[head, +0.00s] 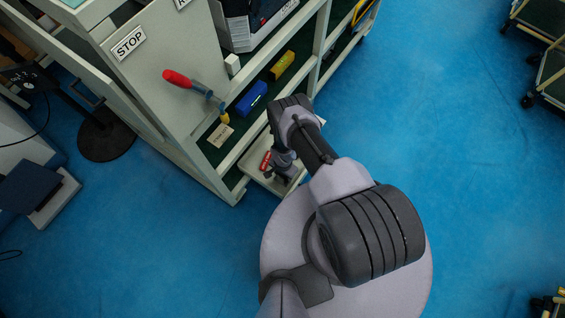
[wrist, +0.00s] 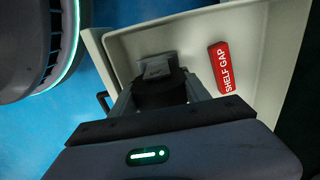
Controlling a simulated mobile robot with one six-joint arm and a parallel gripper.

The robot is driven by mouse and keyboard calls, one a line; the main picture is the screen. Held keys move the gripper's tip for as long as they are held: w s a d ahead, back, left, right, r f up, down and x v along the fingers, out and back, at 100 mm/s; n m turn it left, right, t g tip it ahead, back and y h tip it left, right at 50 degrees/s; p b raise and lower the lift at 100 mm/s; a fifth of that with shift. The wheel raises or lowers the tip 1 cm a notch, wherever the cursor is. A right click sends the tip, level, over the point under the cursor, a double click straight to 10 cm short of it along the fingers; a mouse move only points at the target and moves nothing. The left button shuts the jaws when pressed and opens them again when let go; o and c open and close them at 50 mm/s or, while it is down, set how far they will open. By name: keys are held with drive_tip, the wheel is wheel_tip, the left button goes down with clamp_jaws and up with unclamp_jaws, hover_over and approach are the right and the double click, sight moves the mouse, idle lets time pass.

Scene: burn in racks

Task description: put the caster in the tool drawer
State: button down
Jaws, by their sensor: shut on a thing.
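My gripper (wrist: 160,92) is shut on the caster (wrist: 158,67), whose grey metal part and dark body show between the fingers in the wrist view. The gripper holds it over the inside of an open cream drawer (wrist: 112,50). I cannot tell whether the caster touches the drawer floor. In the head view the drawer (head: 247,164) is pulled out low at the cart's corner, with my gripper (head: 281,172) over it. My arm hides part of the drawer there, and the caster is not clear.
On the cart shelf above are a blue block (head: 251,98), a yellow block (head: 283,65) and a small card (head: 220,135).

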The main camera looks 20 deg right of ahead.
wheel_tip(320, 180, down, 2)
drive_tip(key=shift+f+b, duration=0.15)
drive_tip(key=shift+b, duration=0.2)
drive_tip(key=shift+r, duration=0.2)
drive_tip(key=shift+f, duration=0.15)
drive_tip(key=c, duration=0.5)
unclamp_jaws()
wheel_tip(320, 180, up, 12)
drive_tip(key=p, duration=0.7)
drive_tip(key=shift+r, duration=0.25)
drive_tip(key=shift+f, duration=0.1)
